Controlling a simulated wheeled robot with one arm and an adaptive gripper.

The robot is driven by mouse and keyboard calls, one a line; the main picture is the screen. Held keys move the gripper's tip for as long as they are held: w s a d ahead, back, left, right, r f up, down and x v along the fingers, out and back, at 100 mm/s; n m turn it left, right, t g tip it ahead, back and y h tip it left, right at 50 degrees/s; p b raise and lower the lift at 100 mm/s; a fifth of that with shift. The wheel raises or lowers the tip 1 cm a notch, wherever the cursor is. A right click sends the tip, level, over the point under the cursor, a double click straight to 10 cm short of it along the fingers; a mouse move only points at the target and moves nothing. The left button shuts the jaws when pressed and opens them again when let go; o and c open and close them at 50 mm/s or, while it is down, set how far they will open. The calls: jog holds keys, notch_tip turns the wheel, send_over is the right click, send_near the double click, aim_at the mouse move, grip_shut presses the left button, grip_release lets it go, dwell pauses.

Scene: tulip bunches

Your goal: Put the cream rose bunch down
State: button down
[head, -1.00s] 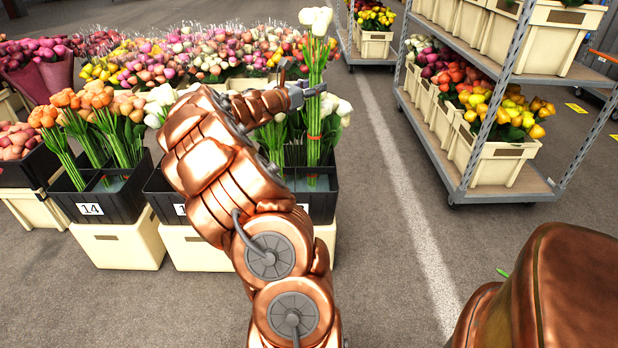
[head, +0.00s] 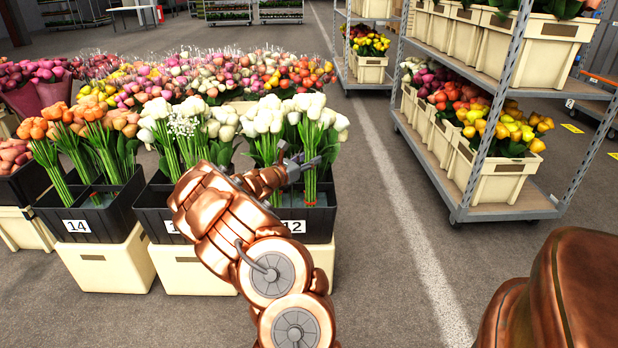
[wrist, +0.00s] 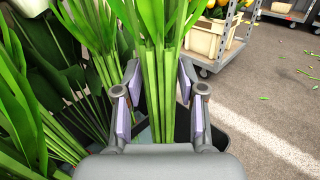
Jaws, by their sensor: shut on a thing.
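The bunch in my gripper (head: 306,164) has white to cream heads that look like tulips rather than roses, on green stems. This held bunch (head: 311,135) stands upright at the right end of the black box marked 12 (head: 319,226), its stems down inside. In the wrist view my gripper (wrist: 160,82) is shut around the stems, one jaw on each side. The wrist view shows the stems (wrist: 157,103) entering the dark box, but their lower ends are hidden behind my gripper. Other white bunches (head: 264,120) stand beside it on the left.
Box 12 sits on a cream crate (head: 322,258). A black box marked 14 (head: 108,222) holds orange bunches (head: 62,128) further left. A shelved trolley (head: 484,210) with flower crates stands at the right. Open floor (head: 380,250) lies between.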

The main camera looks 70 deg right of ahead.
jog(key=shift+f+b, duration=0.75)
jog(key=shift+f, duration=1.7)
jog(key=c, duration=0.7)
grip_release()
jog(key=p, duration=0.4)
send_near(306, 173)
jog(key=shift+w+a, duration=0.1)
jog(key=shift+a, duration=0.2)
